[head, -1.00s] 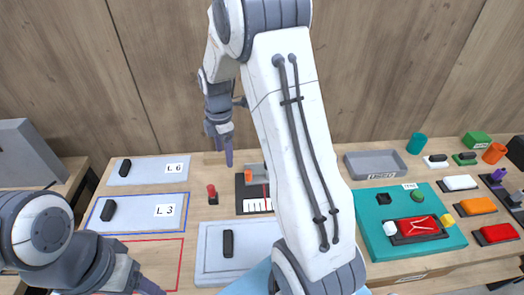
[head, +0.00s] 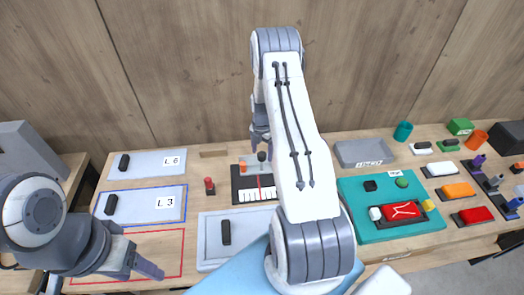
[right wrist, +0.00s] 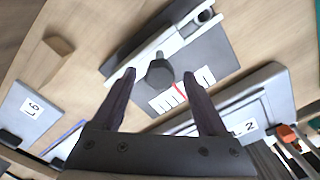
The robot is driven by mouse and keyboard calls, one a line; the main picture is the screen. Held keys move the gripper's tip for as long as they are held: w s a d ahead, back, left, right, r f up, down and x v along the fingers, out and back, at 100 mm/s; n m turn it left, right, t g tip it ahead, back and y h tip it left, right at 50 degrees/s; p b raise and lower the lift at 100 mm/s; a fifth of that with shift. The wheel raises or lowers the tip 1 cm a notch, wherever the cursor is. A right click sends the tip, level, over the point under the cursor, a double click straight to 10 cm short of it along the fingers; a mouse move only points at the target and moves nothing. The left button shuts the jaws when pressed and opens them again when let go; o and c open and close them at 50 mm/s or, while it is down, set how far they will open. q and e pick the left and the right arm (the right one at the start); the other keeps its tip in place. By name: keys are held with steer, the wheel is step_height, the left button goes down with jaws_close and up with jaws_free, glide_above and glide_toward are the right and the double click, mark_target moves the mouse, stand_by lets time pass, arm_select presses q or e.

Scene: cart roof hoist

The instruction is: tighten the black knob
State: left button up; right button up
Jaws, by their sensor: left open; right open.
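The black knob (right wrist: 160,73) stands on a dark fixture (right wrist: 212,63) with a white scale and a red line. In the right wrist view the knob shows between and just beyond the fingertips of my right gripper (right wrist: 159,76), which is open. No contact is visible. In the head view the knob (head: 262,156) shows just below my right gripper (head: 261,142), partly beside my arm. My left gripper (head: 148,270) is at the lower left, apart from the fixture, with nothing seen in it.
A red-topped post (head: 209,185) stands left of the fixture. Panels marked L 6 (head: 145,164) and L 3 (head: 145,204) lie further left. A grey tray (head: 363,153) and a teal mat (head: 380,236) with several objects lie to the right. A wooden block (head: 213,150) lies behind.

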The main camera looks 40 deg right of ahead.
steer(key=shift+f, duration=0.8)
